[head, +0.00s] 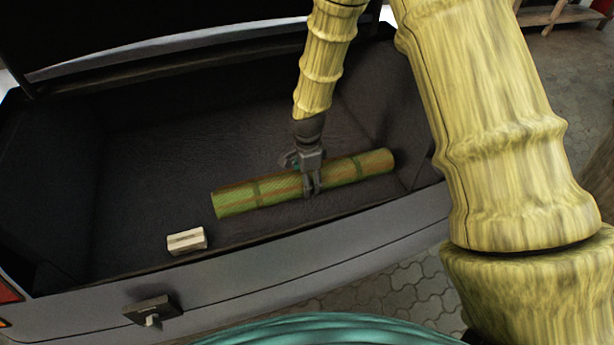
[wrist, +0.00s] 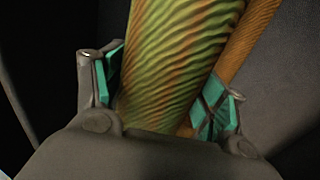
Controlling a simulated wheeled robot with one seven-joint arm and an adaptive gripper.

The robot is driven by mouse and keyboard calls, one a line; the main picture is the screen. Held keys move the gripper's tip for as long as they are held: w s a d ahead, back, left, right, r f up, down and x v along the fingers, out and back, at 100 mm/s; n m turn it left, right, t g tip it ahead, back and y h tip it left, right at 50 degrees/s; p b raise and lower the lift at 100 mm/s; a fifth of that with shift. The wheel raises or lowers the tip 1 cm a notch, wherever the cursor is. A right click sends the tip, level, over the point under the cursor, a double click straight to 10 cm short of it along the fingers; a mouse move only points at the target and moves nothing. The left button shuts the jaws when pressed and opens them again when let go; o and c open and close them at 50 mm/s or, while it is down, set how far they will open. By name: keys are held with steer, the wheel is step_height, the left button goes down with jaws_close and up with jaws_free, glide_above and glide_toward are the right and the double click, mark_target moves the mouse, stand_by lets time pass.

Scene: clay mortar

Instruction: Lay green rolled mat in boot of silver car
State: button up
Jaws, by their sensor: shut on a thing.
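The green rolled mat (head: 237,199), with orange-brown stripes, lies lengthwise across the boot (head: 150,150) of the silver car (head: 330,242), inside its rear sill. In the head view its right end sits a little higher in the picture than its left. My gripper (head: 312,190) comes down from above and is shut around the mat near its middle. In the wrist view the mat (wrist: 170,65) runs between the two fingers with teal pads. Whether the mat's underside touches the boot floor cannot be told.
A small pale box (head: 187,241) lies in the boot near the sill, left of the mat. A latch (head: 152,311) sticks out at the sill. The boot's left and rear floor is bare. Paving and a wooden bench (head: 562,12) show at the right.

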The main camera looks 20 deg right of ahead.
steer(key=shift+f+b, duration=2.2)
steer(key=shift+f, duration=4)
steer(key=o, duration=1.5)
steer(key=shift+o, duration=0.2)
steer(key=shift+r, duration=6)
